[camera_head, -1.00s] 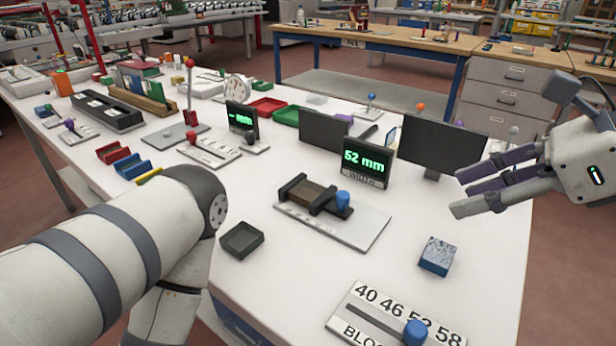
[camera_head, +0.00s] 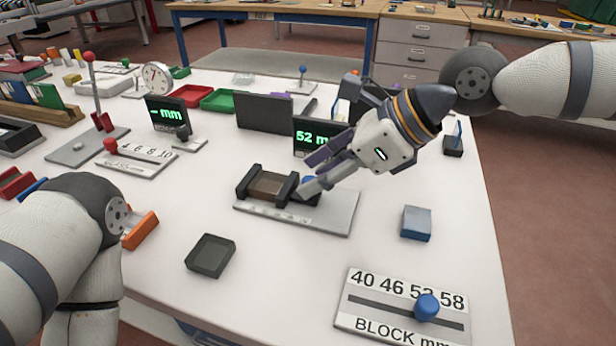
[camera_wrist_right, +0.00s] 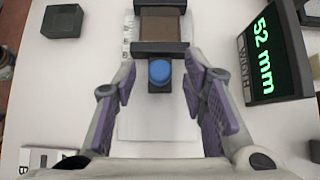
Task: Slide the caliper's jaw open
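The caliper (camera_head: 335,213) is a light plate with two dark jaws and a brown block (camera_head: 266,187) between them. Its sliding jaw (camera_wrist_right: 160,47) carries a blue knob (camera_wrist_right: 160,71). In the head view the knob (camera_head: 309,181) is partly hidden by my right gripper (camera_head: 309,174). In the right wrist view the gripper's purple-padded fingers (camera_wrist_right: 160,80) stand apart on either side of the knob, with gaps showing on both sides. The display (camera_head: 310,137) behind reads 52 mm. My left arm shows at the left, but its gripper is out of view.
A dark square tray (camera_head: 210,256) lies in front of the caliper, and a blue-grey block (camera_head: 416,223) to its right. A plate marked 40 46 52 58 (camera_head: 355,322) with a blue knob is at the front right. Dark screens (camera_head: 263,124) stand behind.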

